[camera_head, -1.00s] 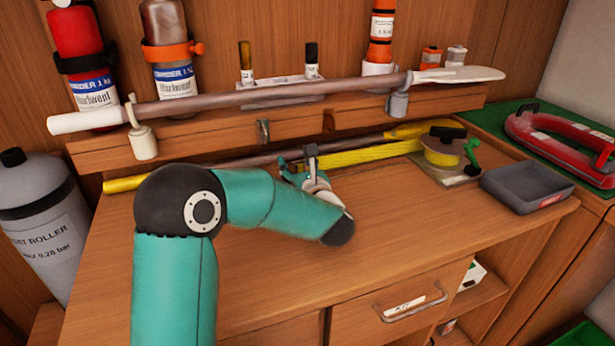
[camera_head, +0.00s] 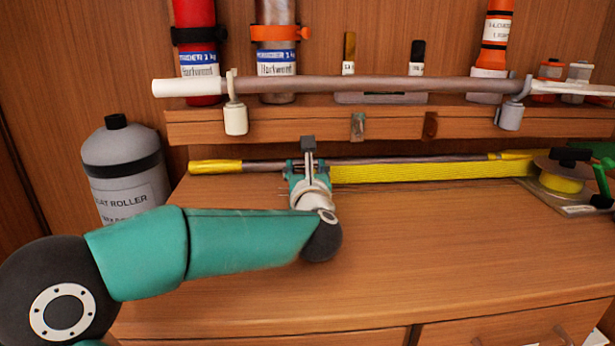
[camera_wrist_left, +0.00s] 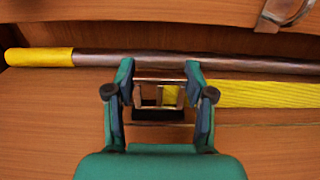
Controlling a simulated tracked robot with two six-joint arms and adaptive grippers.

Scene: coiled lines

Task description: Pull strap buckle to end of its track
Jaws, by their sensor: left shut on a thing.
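My left gripper (camera_head: 308,178) is low over the back of the worktop, and its two fingers (camera_wrist_left: 160,95) show in the left wrist view. They are shut on the strap buckle (camera_wrist_left: 160,82), a metal frame with a dark block at its near side. The yellow strap (camera_head: 430,172) runs from the buckle to the right, toward a yellow reel (camera_head: 562,182); it also shows in the left wrist view (camera_wrist_left: 265,95). The gripper partly hides the buckle in the head view. My right gripper is not in view.
A dark pole with a yellow end (camera_head: 215,166) lies behind the gripper along the back. Above it is a wooden shelf (camera_head: 280,127) with a long pole (camera_head: 380,84) on hooks. A grey cylinder (camera_head: 124,175) stands at left. The front of the worktop (camera_head: 430,250) is clear.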

